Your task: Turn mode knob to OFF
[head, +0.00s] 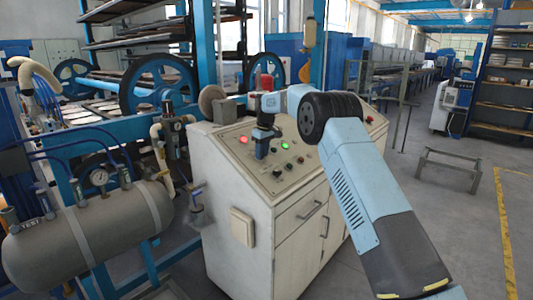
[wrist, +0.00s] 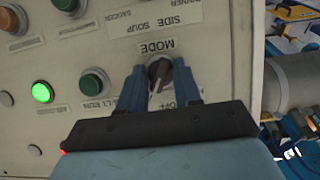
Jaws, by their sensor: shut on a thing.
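The mode knob (wrist: 158,70) is a dark round knob with a pale pointer line, under the label MODE on the cream panel (wrist: 100,60) in the wrist view. A label partly hidden by my gripper, ending in "FF", lies beside the knob. My gripper (wrist: 159,80) has its two blue fingers on either side of the knob, shut on it. In the head view my gripper (head: 262,148) points down at the sloped top of the white control cabinet (head: 225,190). The knob is hidden there behind the fingers.
A lit green button (wrist: 42,92) and unlit green buttons (wrist: 96,82) sit beside the knob. A red light (head: 243,139) glows on the panel. A grey tank (head: 90,230) with pipes stands left of the cabinet. The floor at right is mostly open, with a low metal frame (head: 450,165).

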